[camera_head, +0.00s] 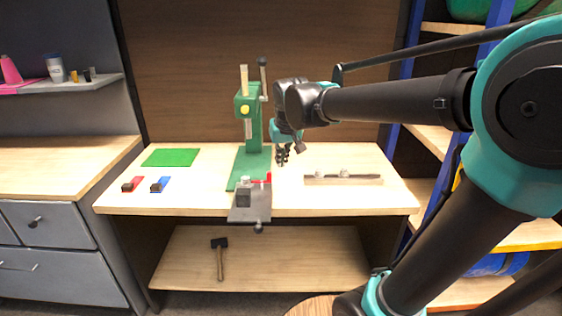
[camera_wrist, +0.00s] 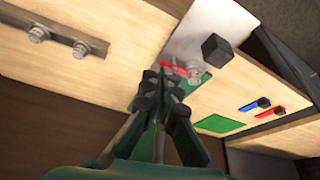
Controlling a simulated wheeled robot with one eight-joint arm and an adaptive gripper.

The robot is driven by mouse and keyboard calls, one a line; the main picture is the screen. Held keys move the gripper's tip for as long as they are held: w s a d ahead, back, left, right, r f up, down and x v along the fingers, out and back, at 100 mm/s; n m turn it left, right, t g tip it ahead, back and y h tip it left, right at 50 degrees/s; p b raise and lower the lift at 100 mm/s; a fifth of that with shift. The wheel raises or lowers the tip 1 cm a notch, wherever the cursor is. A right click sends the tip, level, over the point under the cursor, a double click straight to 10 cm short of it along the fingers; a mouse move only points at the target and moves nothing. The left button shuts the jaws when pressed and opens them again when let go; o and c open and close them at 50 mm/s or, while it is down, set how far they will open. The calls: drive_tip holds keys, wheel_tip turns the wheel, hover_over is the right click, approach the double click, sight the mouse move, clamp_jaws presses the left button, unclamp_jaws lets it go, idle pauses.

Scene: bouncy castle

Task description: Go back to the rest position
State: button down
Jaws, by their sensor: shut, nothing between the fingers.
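My gripper (camera_head: 283,158) hangs over the workbench, just right of the green press, with its fingers pointing down. In the wrist view my gripper (camera_wrist: 163,80) is shut with its fingertips together, and I see nothing held. The green press (camera_head: 249,138) stands upright on the bench with a lever at its top right. A grey metal plate (camera_head: 250,205) with a dark block lies at its front, at the bench's front edge. A red piece (camera_head: 262,180) lies by the plate; it also shows near my fingertips in the wrist view (camera_wrist: 174,69). Whether they touch is unclear.
A metal bar with bolts (camera_head: 343,179) lies right of my gripper. A green mat (camera_head: 171,157), a red piece (camera_head: 132,184) and a blue piece (camera_head: 159,184) lie at left. A hammer (camera_head: 219,258) is on the lower shelf. Shelving with blue posts stands at right.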

drive_tip(key=s+d+f+m+h, duration=0.1)
drive_tip(key=s+d+f+m, duration=0.1)
drive_tip(key=s+d+f, duration=1.4)
wheel_tip(320, 180, down, 4)
drive_tip(key=shift+s+r+m, duration=0.1)
drive_tip(key=shift+s+m, duration=0.2)
drive_tip(key=shift+s, duration=0.15)
